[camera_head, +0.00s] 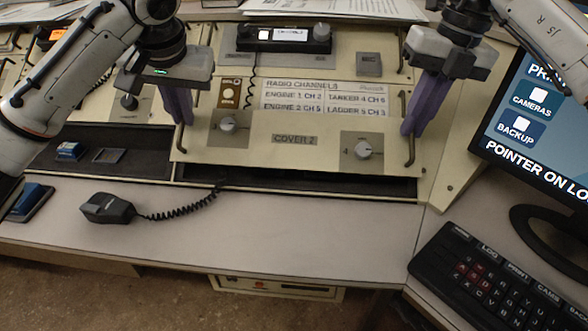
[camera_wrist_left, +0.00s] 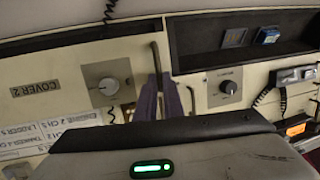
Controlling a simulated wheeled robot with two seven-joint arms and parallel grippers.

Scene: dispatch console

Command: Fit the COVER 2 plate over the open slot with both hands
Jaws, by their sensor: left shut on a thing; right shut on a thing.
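The COVER 2 plate (camera_head: 240,148) is a cream panel with a grey label, two knobs and an upright bar handle near each end. My left gripper (camera_head: 181,121) has purple fingers shut on its left handle; the left wrist view also shows these fingers (camera_wrist_left: 160,105) at a handle of the plate (camera_wrist_left: 65,72). My right gripper (camera_head: 411,131) is shut on the right handle. The open slot (camera_head: 300,185) shows as a dark strip below the plate's lower edge. The plate hides the rest of it. I cannot tell whether the plate touches the console.
A hand microphone (camera_head: 107,208) with a coiled cord lies on the desk in front. A keyboard (camera_head: 490,275) and a monitor (camera_head: 540,120) stand at right. The middle of the desk is clear.

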